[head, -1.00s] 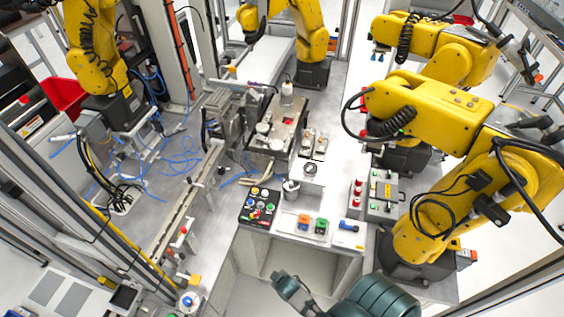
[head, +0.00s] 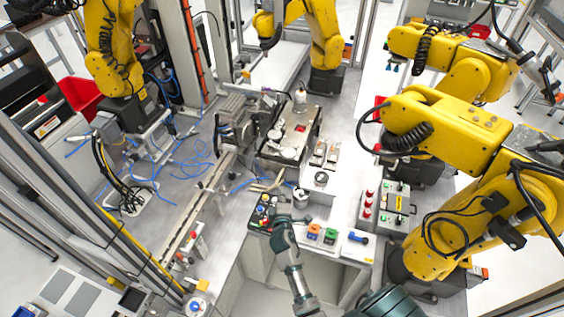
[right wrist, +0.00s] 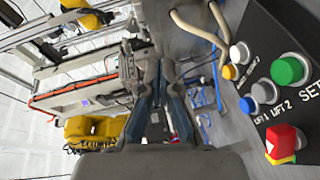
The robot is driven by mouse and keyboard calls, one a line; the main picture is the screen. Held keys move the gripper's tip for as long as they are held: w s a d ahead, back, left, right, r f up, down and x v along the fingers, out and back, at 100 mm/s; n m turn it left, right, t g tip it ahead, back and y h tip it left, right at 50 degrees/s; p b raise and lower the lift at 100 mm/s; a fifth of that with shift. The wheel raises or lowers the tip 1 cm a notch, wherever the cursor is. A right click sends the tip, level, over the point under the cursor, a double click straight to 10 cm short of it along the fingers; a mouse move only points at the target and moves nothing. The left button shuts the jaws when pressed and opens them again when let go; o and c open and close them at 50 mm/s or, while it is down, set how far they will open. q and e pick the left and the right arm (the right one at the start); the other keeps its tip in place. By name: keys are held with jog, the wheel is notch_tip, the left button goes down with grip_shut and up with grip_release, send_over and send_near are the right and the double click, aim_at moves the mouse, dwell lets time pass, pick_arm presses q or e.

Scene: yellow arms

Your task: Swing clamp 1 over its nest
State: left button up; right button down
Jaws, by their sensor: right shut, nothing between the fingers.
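Two small pale fixtures stand side by side behind the bench front in the head view, a left one (head: 318,152) and a right one (head: 333,154). They may be clamps with nests; I cannot read labels or tell which is clamp 1, or how its arm is turned. My right gripper (head: 292,218) is in front of them, beside the black button panel (head: 257,222). In the right wrist view the gripper (right wrist: 152,68) has its fingers shut and empty, with the button panel (right wrist: 270,42) to the right. My left gripper is not in view.
A metal cup (head: 300,196) and a dark ring (head: 321,178) stand behind my right gripper. An orange block (head: 313,231), a green block (head: 330,236) and a blue item (head: 358,238) lie to its right. A control box (head: 397,204) and yellow robot arm (head: 450,122) stand farther right.

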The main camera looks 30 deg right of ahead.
notch_tip(320, 180, up, 2)
jog(key=w+n+t, duration=0.1)
jog(key=w+n, duration=0.1)
jog(key=w, duration=0.1)
send_near(281, 154)
jog(key=w+a, duration=0.2)
jog(key=w, duration=0.1)
jog(key=d, duration=0.1)
jog(key=w+d, duration=0.1)
jog(key=shift+d+r+p, duration=0.25)
jog(key=shift+d+p, duration=0.05)
jog(key=shift+d, duration=0.05)
jog(key=shift+w+d+f, duration=0.1)
jog(key=shift+w+d, duration=0.1)
jog(key=shift+d, duration=0.65)
